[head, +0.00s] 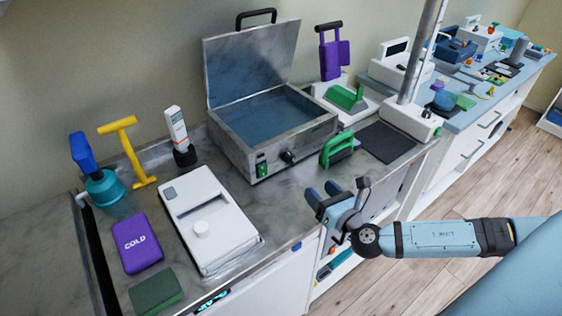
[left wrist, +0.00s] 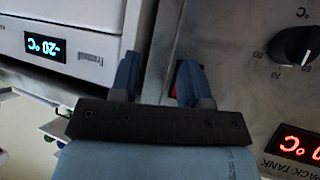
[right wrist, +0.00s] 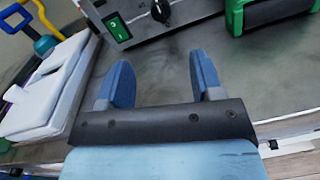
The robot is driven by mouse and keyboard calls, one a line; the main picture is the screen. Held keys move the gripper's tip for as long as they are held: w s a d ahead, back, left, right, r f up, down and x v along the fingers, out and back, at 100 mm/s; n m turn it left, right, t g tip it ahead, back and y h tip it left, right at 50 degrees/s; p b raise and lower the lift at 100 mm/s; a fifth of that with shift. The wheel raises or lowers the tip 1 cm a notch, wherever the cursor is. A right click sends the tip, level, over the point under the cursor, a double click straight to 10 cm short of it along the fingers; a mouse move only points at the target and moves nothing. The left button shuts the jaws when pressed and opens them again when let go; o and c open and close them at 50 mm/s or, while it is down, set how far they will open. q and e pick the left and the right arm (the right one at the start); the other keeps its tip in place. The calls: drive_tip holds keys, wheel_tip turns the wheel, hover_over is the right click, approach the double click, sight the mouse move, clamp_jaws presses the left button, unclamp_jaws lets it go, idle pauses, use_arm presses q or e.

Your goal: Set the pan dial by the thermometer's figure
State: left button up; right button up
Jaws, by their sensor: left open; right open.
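The metal pan (head: 235,150) stands open on the counter with its lid raised. Its black dial (head: 288,156) is on the front face, right of a green switch (head: 262,168); the dial also shows in the right wrist view (right wrist: 160,10), its setting unreadable. The white thermometer (head: 177,127) stands upright in a black holder left of the pan; its figure is too small to read. My right gripper (head: 322,193) is open and empty in front of the pan, apart from the dial. My left gripper (left wrist: 157,72) is open, seen only in the left wrist view.
A white box (head: 208,215), purple cold pack (head: 137,243) and green pad (head: 156,291) lie left on the counter. A green-handled tool (head: 338,150) stands right of the dial. The left wrist view shows a -20 °C display (left wrist: 45,47) and another numbered dial (left wrist: 295,45) on a pack tank.

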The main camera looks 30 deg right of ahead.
drive_tip(key=shift+w+r, duration=0.2)
drive_tip(key=shift+w, duration=0.1)
approach(293, 162)
drive_tip(key=shift+w+r, duration=0.1)
drive_tip(key=shift+w, duration=1.1)
use_arm(q)
drive_tip(key=shift+s+p, duration=0.45)
drive_tip(key=shift+s, duration=0.35)
use_arm(e)
drive_tip(key=w, duration=0.7)
drive_tip(key=shift+w+a, duration=0.15)
drive_tip(key=shift+w, duration=0.2)
use_arm(q)
drive_tip(key=shift+w, duration=0.1)
use_arm(e)
drive_tip(key=c, duration=0.9)
